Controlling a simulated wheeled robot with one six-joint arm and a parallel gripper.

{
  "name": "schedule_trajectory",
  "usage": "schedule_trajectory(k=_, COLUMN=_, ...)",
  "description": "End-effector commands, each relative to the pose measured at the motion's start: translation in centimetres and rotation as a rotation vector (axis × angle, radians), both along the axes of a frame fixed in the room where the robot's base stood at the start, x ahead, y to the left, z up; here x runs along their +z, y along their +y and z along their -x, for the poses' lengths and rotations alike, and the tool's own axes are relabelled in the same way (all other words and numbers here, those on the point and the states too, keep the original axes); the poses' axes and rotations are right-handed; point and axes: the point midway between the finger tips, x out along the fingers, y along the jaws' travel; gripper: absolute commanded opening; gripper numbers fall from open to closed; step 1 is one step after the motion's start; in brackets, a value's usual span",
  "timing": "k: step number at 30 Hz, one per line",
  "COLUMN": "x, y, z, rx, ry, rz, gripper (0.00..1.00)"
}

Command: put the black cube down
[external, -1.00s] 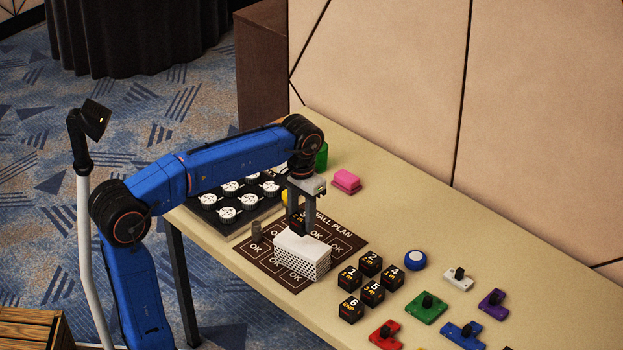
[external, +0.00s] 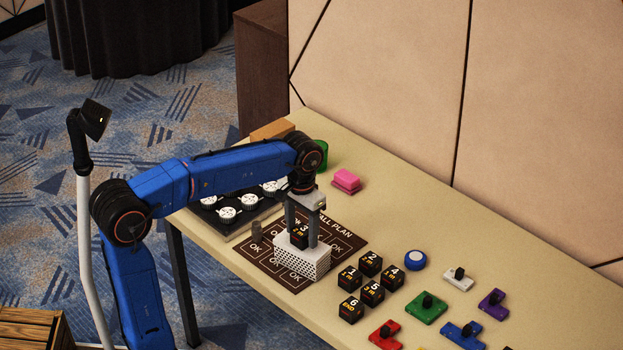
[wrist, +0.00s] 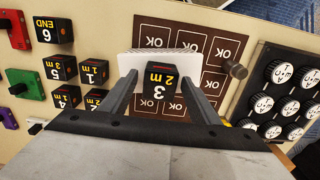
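The black cube marked 3 (external: 299,236) sits on top of the white perforated block (external: 303,265), which stands on the dark wall plan mat (external: 345,245). My gripper (external: 302,241) is straight above the block, with its fingers on either side of the cube. In the wrist view the cube (wrist: 160,82) is between the two fingers (wrist: 161,84), with a gap on each side, so the gripper looks open. The white block (wrist: 128,64) shows behind the cube. Part of the mat's print is hidden by the block and gripper.
Several other numbered black cubes (external: 371,265) stand right of the mat. Coloured pieces with black knobs (external: 427,307) and a blue round button (external: 415,260) lie beyond. A black tray of white knobs (external: 245,225) is left.

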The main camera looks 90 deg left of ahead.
Motion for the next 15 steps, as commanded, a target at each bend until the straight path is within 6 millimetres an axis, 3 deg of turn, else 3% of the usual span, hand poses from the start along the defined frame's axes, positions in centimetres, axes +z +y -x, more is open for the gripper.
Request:
schedule_trajectory(k=8, x=0.2, y=0.0, z=0.0, rx=0.000, ry=-0.001, rz=-0.001, gripper=0.56)
schedule_trajectory(k=15, x=3.0, y=0.0, z=0.0, rx=0.000, ry=-0.001, rz=-0.001, gripper=0.56)
